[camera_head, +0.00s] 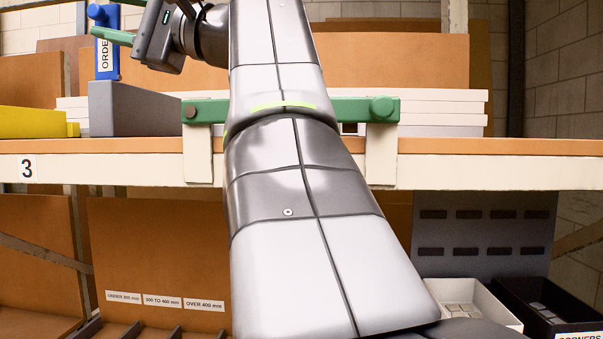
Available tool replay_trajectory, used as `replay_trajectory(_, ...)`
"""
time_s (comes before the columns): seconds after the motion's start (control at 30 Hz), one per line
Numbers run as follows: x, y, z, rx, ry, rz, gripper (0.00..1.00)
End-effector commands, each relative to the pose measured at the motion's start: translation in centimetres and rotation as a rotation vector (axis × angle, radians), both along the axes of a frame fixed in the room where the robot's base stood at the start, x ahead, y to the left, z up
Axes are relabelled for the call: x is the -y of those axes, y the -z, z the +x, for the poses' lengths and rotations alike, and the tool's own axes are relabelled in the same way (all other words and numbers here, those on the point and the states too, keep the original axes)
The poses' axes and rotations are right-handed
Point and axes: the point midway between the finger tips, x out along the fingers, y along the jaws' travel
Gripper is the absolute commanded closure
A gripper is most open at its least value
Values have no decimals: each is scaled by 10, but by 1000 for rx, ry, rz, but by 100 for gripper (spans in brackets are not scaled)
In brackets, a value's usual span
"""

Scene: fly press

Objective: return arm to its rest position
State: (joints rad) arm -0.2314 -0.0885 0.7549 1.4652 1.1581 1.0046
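My arm (290,190) rises through the middle of the view, pale grey and dark grey, and bends over to the upper left. My gripper (116,19) is at the upper left, above the shelf, with its green fingers pointing left. I see nothing held. The lower finger passes in front of a blue upright object (107,66) with a white label reading "ORDE". I cannot tell whether they touch.
A shelf (110,171) marked 3 crosses the view. On it are a yellow block (35,123), a grey bin (135,112) and white boards (445,107). A green bar (352,110) runs along its front, partly behind my arm. Below right are a white bin (480,300) and black bin (545,300).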

Motion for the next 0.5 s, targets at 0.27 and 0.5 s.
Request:
replay_trajectory(0.27, -23, -8, 2, 1, -4, 0, 62)
replay_trajectory(0.5, -40, -13, 6, 0, -1, 0, 62)
